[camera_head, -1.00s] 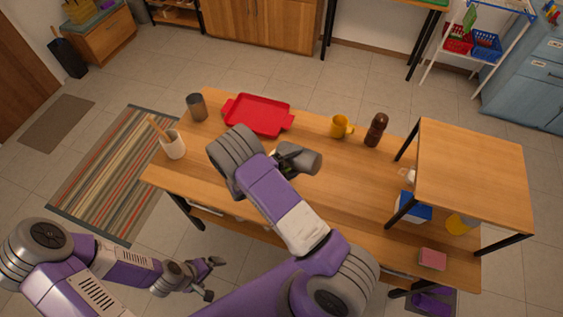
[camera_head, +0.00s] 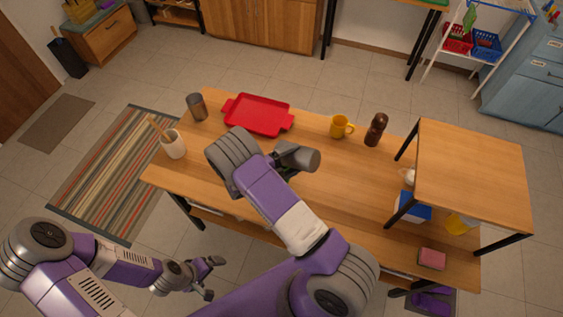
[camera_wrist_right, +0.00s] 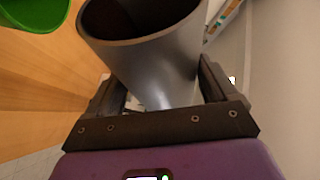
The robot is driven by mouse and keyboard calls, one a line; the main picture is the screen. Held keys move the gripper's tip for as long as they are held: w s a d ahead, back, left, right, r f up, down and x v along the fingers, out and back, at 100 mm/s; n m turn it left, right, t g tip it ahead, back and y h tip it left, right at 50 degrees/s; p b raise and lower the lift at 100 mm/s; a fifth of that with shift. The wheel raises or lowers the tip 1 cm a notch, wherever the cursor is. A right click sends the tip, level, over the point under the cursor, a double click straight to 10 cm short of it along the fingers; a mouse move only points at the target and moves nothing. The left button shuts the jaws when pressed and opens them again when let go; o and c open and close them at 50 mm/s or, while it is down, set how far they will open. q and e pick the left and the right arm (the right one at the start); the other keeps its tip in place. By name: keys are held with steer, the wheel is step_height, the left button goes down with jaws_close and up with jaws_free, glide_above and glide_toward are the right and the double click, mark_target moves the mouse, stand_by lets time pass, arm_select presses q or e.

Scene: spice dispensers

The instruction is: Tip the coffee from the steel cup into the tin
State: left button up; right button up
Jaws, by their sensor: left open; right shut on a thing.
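The steel cup (camera_wrist_right: 150,55) is grey with a dark brown inside. In the right wrist view it sits between the fingers of my right gripper (camera_wrist_right: 165,95), which is shut on it. Its mouth leans to the upper left in that view. A bright green round-rimmed container (camera_wrist_right: 35,12) shows at the upper left of the wrist view, apart from the cup; I cannot tell whether it is the tin. In the head view my right arm hides it and most of the cup area. My left gripper (camera_head: 213,277) is open and empty, in front of the table.
On the wooden table (camera_head: 340,185) are a red tray (camera_head: 258,114), a grey cylinder (camera_head: 197,106), a utensil crock (camera_head: 173,144), a yellow mug (camera_head: 341,126) and a brown shaker (camera_head: 376,130). A raised wooden shelf (camera_head: 475,170) stands at the right, with a pink block (camera_head: 431,259) before it.

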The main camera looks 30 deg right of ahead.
steer(key=shift+w+a+r+n+h, duration=0.2)
steer(key=shift+w+r+n+h, duration=0.15)
steer(key=shift+n, duration=0.25)
steer(key=shift+w+a+r+n+h, duration=0.1)
steer(key=shift+w+a+n+h, duration=0.15)
steer(key=shift+w+n, duration=0.3)
stand_by(1.0)
